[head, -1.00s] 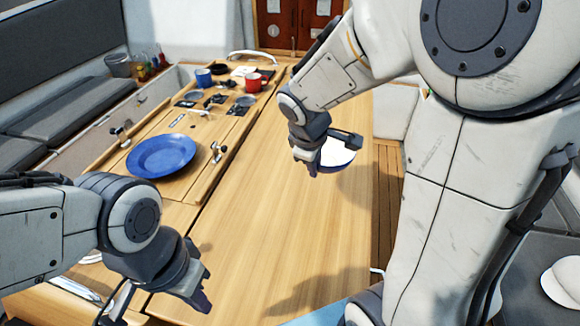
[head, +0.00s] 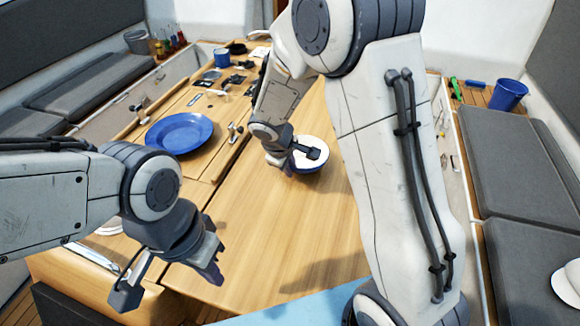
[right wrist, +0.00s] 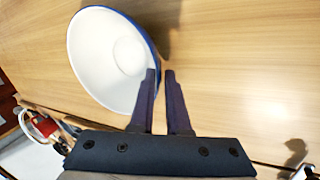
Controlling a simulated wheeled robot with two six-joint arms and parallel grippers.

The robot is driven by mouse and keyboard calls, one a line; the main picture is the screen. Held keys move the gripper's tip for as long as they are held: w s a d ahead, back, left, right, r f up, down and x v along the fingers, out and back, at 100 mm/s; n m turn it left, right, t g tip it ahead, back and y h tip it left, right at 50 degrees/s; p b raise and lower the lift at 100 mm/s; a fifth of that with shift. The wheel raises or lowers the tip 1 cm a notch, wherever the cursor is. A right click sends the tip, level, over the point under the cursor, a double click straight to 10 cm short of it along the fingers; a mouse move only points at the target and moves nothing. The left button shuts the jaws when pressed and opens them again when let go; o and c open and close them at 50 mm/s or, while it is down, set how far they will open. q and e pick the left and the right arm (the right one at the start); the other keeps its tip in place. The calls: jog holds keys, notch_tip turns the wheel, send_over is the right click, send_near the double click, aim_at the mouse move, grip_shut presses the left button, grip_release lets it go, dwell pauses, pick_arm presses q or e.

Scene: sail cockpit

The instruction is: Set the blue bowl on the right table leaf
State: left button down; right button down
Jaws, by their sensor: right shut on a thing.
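The blue bowl (head: 314,153), white inside, is over the bare wooden right table leaf (head: 265,225) in the head view. My right gripper (head: 297,160) is shut on its rim, at the bowl's left side there. In the right wrist view the bowl (right wrist: 105,55) shows its white inside, with the rim at the closely spaced fingers (right wrist: 160,80). The bowl is close to the leaf, but I cannot tell if it touches. My left gripper (head: 168,283) is open and empty, over the near left part of the table.
A blue mug (head: 221,57) stands farther back. A blue bucket (head: 508,95) is by the right bench (head: 500,155). The leaf in front of the bowl is clear.

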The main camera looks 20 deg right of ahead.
jog(key=shift+f, duration=0.1)
jog(key=c, duration=0.9)
grip_release()
jog(key=shift+r, duration=0.3)
jog(key=v, duration=1)
jog(key=s+a+g+y, duration=0.1)
jog(key=s+a, duration=0.3)
jog(key=s, duration=0.8)
jog(key=s+a+m+g+y, duration=0.1)
jog(key=s+a+g+y, duration=0.1)
jog(key=s, duration=1.1)
jog(key=a+y, duration=0.1)
jog(key=a, duration=0.1)
jog(key=shift+a, duration=0.25)
